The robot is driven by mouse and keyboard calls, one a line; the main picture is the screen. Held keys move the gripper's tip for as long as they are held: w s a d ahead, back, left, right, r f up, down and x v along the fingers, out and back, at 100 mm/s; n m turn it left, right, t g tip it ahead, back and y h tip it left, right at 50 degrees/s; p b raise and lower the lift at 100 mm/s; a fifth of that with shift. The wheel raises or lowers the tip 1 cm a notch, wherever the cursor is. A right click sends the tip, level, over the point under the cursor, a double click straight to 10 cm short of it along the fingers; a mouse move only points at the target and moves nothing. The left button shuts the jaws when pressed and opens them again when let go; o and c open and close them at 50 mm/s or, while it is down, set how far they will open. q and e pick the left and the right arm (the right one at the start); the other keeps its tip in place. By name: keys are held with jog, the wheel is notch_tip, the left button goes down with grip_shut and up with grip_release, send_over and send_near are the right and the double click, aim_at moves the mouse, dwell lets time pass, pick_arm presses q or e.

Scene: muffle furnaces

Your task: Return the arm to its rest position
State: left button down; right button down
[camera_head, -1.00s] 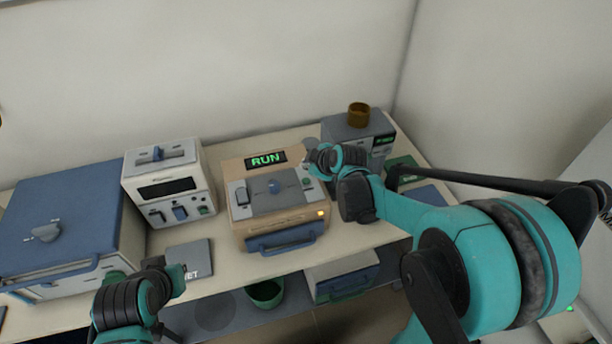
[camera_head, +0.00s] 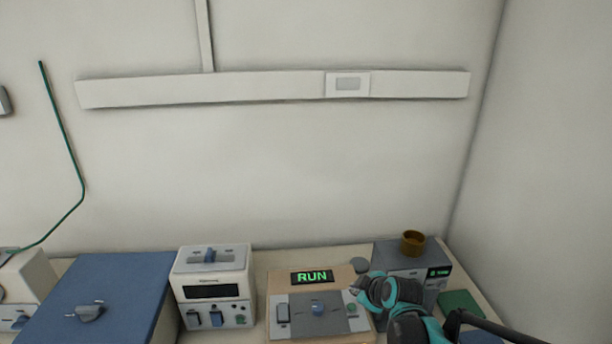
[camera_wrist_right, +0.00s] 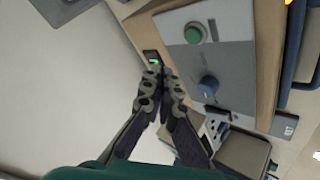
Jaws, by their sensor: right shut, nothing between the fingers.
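My right arm comes in at the lower right of the head view. Its gripper (camera_head: 360,291) is at the right edge of the tan furnace's control panel (camera_head: 297,322). In the right wrist view the gripper (camera_wrist_right: 164,74) has its dark fingers together with nothing between them. There the fingertips are close to the small lit display (camera_wrist_right: 152,58), beside the grey panel with a green button (camera_wrist_right: 193,33) and a blue knob (camera_wrist_right: 208,86). I cannot tell whether they touch the furnace. The furnace display (camera_head: 312,277) reads RUN in green. My left gripper is out of view.
A grey unit (camera_head: 398,260) with a brown cup (camera_head: 413,243) on top stands right of the furnace. A white instrument (camera_head: 213,290) and a large blue-topped box (camera_head: 95,300) stand to its left. The wall behind carries a rail (camera_head: 220,88); space above the bench is clear.

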jog(key=s+m+g+h+b, duration=0.1)
jog(key=s+m, duration=1)
jog(key=s, duration=1.3)
jog(key=shift+s+f+g+h+b, duration=0.15)
jog(key=shift+f+g+h+b, duration=0.25)
jog(key=shift+b, duration=0.35)
jog(key=shift+r, duration=0.1)
dwell(4.8)
